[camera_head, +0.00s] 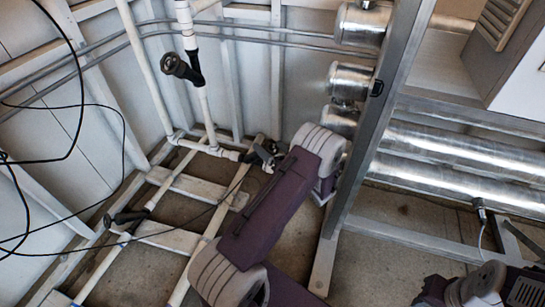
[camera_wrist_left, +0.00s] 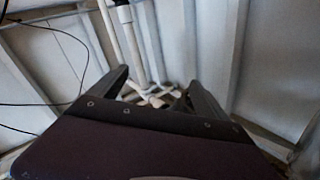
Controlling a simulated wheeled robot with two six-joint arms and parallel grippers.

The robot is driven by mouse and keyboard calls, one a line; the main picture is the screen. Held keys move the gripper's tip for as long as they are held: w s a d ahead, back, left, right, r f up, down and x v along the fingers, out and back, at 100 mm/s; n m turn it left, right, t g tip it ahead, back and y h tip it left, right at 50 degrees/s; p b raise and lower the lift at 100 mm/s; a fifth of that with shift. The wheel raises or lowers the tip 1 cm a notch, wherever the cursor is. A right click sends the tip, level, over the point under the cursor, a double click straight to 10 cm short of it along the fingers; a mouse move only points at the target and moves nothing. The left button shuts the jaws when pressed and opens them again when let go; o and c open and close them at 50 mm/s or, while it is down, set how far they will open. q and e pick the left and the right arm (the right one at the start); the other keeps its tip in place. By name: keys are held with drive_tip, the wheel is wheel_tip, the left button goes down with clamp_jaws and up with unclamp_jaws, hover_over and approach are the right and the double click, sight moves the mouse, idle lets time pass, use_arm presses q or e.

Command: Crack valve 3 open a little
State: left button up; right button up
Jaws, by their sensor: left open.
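Three black valve handles show on white pipes in the head view: one on the upright pipe (camera_head: 180,68), one on the low pipe at left (camera_head: 130,216), one near the pipe corner (camera_head: 262,155) beside my left arm. No number is readable, so I cannot tell which is valve 3. My left gripper (camera_wrist_left: 157,88) is open in the left wrist view, dark fingers apart, with white pipes (camera_wrist_left: 150,98) seen beyond and between them. A small dark shape there is too blurred to identify. I make out no contact. In the head view my purple arm hides the gripper's fingers.
A slanted metal frame post (camera_head: 370,130) stands right of my left arm. Large shiny cylinders (camera_head: 450,150) lie behind it. Black cables (camera_head: 75,80) hang at the left. Open floor (camera_head: 220,170) shows between the pipes.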

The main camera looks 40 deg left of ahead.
sight(272, 150)
use_arm(q)
wheel_tip(272, 150, down, 11)
drive_tip(key=w+d+m+t+h+b, duration=0.1)
drive_tip(key=w+d+m+t, duration=0.25)
drive_tip(key=m, duration=0.25)
drive_tip(key=shift+t, duration=0.35)
drive_tip(key=b+x, duration=0.1)
drive_tip(key=x, duration=0.2)
drive_tip(key=b+x, duration=0.2)
drive_tip(key=s+b+x, duration=0.1)
drive_tip(key=b+x, duration=0.1)
drive_tip(key=x, duration=0.1)
drive_tip(key=shift+w+a+f, duration=0.15)
drive_tip(key=shift+a+f, duration=0.1)
drive_tip(key=shift+a, duration=0.35)
drive_tip(key=shift+w+a+r+b, duration=0.15)
drive_tip(key=shift+w+a+b, duration=0.05)
drive_tip(key=shift+a+b, duration=0.15)
use_arm(e)
wheel_tip(272, 150, down, 8)
drive_tip(key=shift+r, duration=0.2)
